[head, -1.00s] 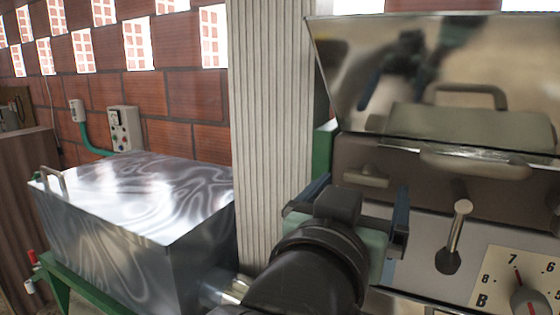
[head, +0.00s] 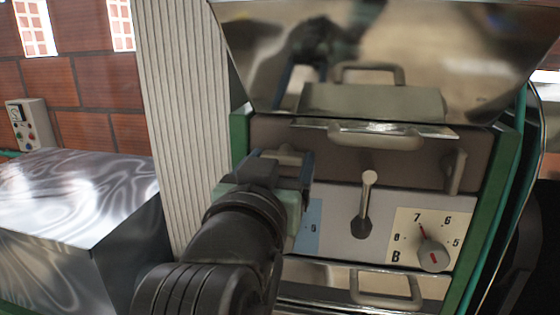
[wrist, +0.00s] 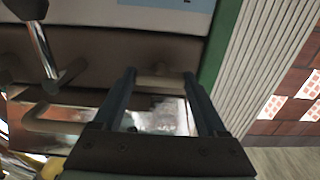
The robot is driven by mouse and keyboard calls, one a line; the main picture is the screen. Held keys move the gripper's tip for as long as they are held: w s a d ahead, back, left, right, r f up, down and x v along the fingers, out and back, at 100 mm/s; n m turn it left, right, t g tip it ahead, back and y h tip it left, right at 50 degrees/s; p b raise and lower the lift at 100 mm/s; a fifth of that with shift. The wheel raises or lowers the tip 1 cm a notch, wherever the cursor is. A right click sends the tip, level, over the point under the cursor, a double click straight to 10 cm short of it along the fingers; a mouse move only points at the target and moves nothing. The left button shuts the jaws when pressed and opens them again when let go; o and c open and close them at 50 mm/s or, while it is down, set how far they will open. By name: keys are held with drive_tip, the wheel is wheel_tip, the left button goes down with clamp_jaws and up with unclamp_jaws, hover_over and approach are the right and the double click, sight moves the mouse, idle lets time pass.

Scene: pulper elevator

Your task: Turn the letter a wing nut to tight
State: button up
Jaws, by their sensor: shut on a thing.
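The wing nut (head: 290,157) by the blue dial panel is a small beige bar, lying level on the brown upper strip of the machine. It is partly hidden behind my gripper (head: 283,168) in the head view. In the wrist view the wing nut (wrist: 160,82) lies between the two fingertips of my gripper (wrist: 159,78), spanning the gap. My gripper is shut on it. The blue dial panel (head: 312,225) is mostly covered by my arm, and its letter is hidden.
A second wing nut (head: 455,172) stands upright on the right, above the B dial (head: 433,257). A lever (head: 366,205) sticks out between the panels. A lid handle (head: 375,138) juts out above. A pale ribbed post (head: 185,120) and a metal box (head: 75,205) stand left.

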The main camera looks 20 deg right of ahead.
drive_tip(key=shift+c, duration=0.6)
drive_tip(key=shift+f+m+b, duration=0.1)
drive_tip(key=shift+m+b, duration=0.2)
drive_tip(key=shift+m, duration=0.1)
drive_tip(key=m+b, duration=0.5)
drive_tip(key=m, duration=0.3)
drive_tip(key=shift+b, duration=0.4)
drive_tip(key=m+b, duration=0.5)
drive_tip(key=m, duration=0.4)
